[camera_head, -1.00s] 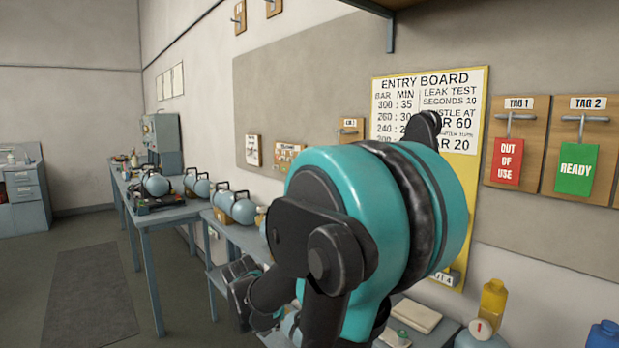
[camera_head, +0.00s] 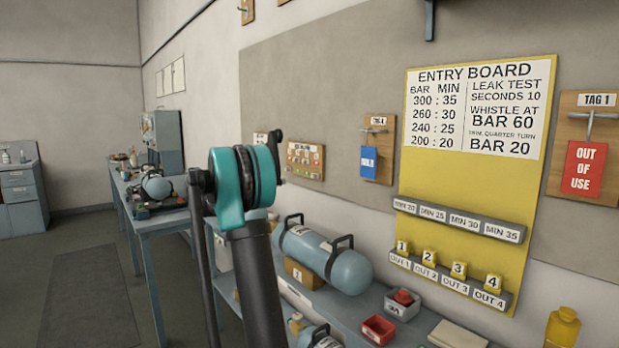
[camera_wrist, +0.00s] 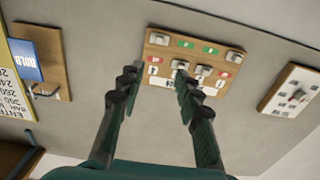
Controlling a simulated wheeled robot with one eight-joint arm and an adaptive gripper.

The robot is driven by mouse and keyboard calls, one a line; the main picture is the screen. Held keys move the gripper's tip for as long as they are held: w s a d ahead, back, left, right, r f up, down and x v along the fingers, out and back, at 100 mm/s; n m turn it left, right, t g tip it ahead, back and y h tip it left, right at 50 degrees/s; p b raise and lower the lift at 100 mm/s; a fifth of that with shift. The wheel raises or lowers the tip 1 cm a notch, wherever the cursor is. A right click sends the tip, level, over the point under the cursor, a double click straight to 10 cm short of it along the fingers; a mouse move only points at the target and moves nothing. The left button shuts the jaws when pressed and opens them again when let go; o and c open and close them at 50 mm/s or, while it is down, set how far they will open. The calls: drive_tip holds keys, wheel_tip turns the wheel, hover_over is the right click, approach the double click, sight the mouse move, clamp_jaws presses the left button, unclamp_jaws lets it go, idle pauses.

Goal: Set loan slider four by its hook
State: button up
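A wooden panel (camera_head: 305,162) with small labels and knobs hangs on the wall board in the head view. In the wrist view the panel (camera_wrist: 172,90) lies beyond my fingers, with green and red labels and several grey knobs (camera_wrist: 203,71); its lettering is too small to read, so I cannot tell which slider is four. My gripper (camera_wrist: 158,80) is open and empty, its two dark fingers pointing at the panel; the right fingertip overlaps the panel's lower middle in the picture. Contact cannot be told. In the head view my wrist hides part of the panel's surroundings.
A tag panel with a blue tag (camera_head: 368,163) hangs right of the labelled panel, then the yellow entry board (camera_head: 430,185) with numbered yellow pieces. Another small panel (camera_wrist: 291,88) is at the wrist view's right. Below, a bench holds a blue cylinder (camera_head: 325,258) and a red box (camera_head: 379,329).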

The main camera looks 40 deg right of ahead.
sight(316, 174)
drive_tip(key=w+d, duration=0.1)
drive_tip(key=d, duration=1.5)
drive_tip(key=shift+d, duration=0.3)
clamp_jaws()
